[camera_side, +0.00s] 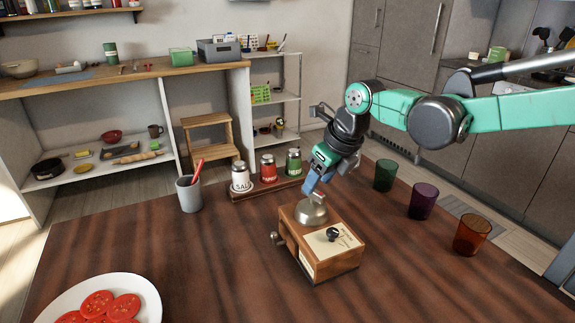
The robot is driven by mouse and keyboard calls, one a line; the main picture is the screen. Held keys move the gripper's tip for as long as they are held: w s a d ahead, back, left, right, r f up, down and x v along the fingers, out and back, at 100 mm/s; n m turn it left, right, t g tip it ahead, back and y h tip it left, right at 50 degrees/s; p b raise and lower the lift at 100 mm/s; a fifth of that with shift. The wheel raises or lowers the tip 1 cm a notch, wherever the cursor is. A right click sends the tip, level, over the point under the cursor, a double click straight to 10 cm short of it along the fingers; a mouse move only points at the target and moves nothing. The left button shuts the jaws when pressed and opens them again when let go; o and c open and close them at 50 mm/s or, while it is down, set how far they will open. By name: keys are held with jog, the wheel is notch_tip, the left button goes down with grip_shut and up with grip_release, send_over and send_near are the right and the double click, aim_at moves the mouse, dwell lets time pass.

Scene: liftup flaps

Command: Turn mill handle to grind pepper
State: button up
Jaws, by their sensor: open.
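The pepper mill (318,268) is a wooden box standing on the brown table. It has a metal dome (311,210) on top, a dark round knob (333,234) over its pale top plate, and a small knob (276,238) low on its left side. The crank between dome and dark knob is hard to make out. My gripper (313,194) points down just above and behind the dome, apart from the dark knob. It is open and seems empty. The fingertips are small here, and I cannot tell whether they touch the dome.
Behind the mill, a wooden rack (262,190) holds a salt jar (240,177), a red jar (268,168) and a green jar (293,161). A grey cup (189,194) stands left. Green (385,175), purple (422,201) and orange (472,235) glasses stand right. A tomato plate (148,296) is front left.

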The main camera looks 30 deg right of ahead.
jog(key=v, duration=0.3)
jog(key=shift+s+r, duration=0.1)
jog(key=shift+r, duration=0.1)
